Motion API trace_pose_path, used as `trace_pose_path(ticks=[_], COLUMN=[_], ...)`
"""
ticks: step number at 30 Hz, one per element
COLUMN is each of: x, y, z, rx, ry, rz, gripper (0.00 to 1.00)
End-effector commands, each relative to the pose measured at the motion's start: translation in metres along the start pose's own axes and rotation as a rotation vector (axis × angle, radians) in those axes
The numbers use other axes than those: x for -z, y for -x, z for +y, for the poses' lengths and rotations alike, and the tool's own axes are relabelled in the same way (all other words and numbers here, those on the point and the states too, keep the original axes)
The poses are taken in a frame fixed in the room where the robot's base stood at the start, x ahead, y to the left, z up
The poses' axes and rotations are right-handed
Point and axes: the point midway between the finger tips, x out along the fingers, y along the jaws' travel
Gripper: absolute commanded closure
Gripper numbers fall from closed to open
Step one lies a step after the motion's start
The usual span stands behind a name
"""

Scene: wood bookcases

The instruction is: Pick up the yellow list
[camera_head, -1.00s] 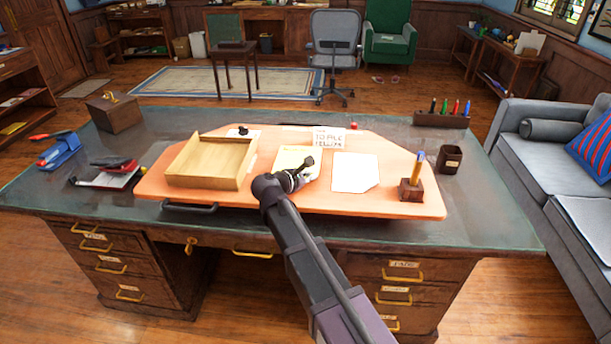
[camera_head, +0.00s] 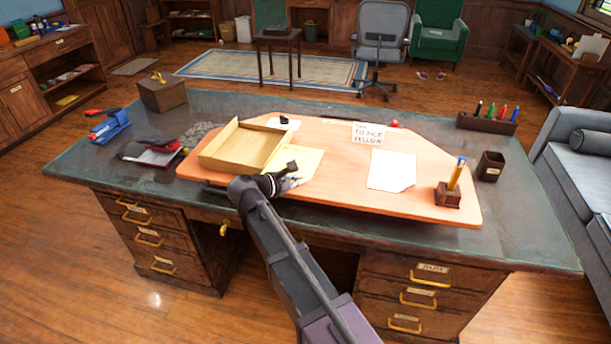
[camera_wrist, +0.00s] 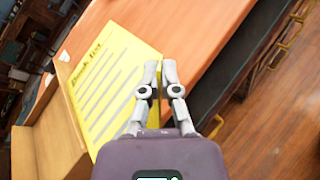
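The yellow list (camera_head: 302,163) is a flat sheet on the orange desk pad, against the right side of the wooden tray (camera_head: 238,148). In the wrist view the list (camera_wrist: 105,82) shows a dark heading and several grey lines, and it meets the tray wall (camera_wrist: 68,105). The fingers look shut on the list's edge; the exact contact is hard to see.
A white sheet (camera_head: 390,170), a pen holder (camera_head: 449,194) and a small sign (camera_head: 368,133) are on the pad to the right. A pad area right of my gripper is clear.

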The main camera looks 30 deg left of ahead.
Motion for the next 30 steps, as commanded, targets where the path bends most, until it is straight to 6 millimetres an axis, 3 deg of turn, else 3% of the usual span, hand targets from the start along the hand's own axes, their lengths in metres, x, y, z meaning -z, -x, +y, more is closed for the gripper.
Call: trace_pose_path(ticks=[23, 30], x=[0.002, -0.008], y=[0.006, 0.009], z=[0.001, 0.006], rx=[-0.002, -0.002], ry=[0.001, 0.001], rz=[0.001, 0.001], gripper=[1.00, 1.00])
